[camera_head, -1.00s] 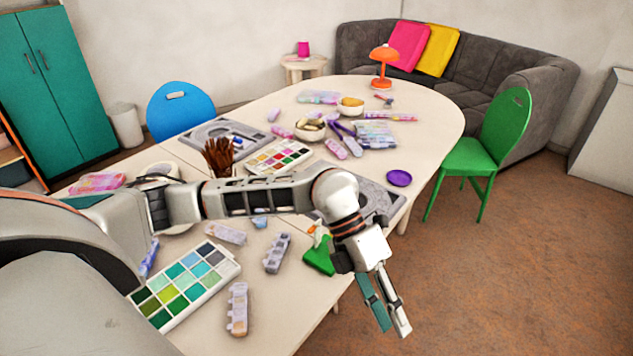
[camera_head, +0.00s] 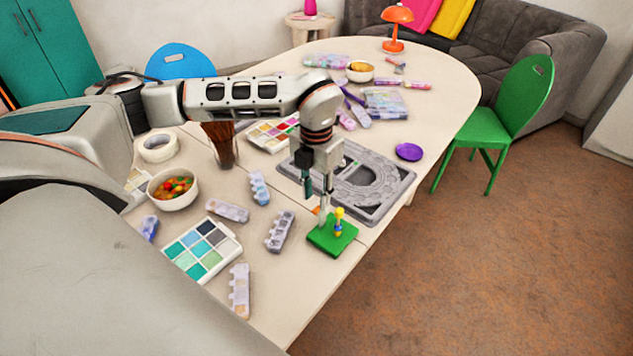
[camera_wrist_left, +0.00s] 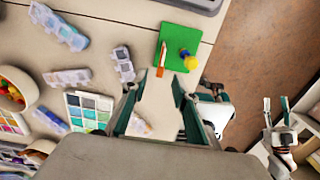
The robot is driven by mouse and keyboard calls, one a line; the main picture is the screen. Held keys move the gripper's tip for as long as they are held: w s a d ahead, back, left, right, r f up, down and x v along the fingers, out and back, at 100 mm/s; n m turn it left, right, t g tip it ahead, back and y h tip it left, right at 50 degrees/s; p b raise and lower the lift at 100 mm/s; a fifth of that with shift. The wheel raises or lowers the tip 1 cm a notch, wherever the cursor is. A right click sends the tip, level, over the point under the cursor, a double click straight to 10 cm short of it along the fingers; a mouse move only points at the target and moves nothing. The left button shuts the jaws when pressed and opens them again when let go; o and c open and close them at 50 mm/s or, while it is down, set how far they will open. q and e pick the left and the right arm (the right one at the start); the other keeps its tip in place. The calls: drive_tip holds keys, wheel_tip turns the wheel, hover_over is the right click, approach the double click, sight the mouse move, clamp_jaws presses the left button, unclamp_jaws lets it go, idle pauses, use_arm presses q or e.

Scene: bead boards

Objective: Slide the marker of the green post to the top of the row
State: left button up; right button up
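A small green board (camera_head: 325,240) lies near the table's right edge. A yellow and blue post (camera_head: 339,224) stands on it; in the left wrist view the yellow and blue piece (camera_wrist_left: 189,61) sits near one side. An orange-tipped white piece (camera_wrist_left: 161,58) lies at the board's left edge in that view. I cannot make out a separate marker or a green post. My left gripper (camera_head: 315,207) points down above the board's far left side, with its fingers apart and empty (camera_wrist_left: 165,88). My right gripper (camera_wrist_left: 275,104) shows at the right of the left wrist view, fingers apart.
A grey board with a curved groove (camera_head: 385,187) lies behind the green board. Several pale bead strips (camera_head: 280,231), a paint palette (camera_head: 205,246) and a bowl of coloured pieces (camera_head: 172,189) lie to the left. The floor (camera_head: 440,280) is open beyond the table edge.

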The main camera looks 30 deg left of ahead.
sight(316, 209)
use_arm(q)
drive_tip(key=shift+f, duration=1.65)
clamp_jaws()
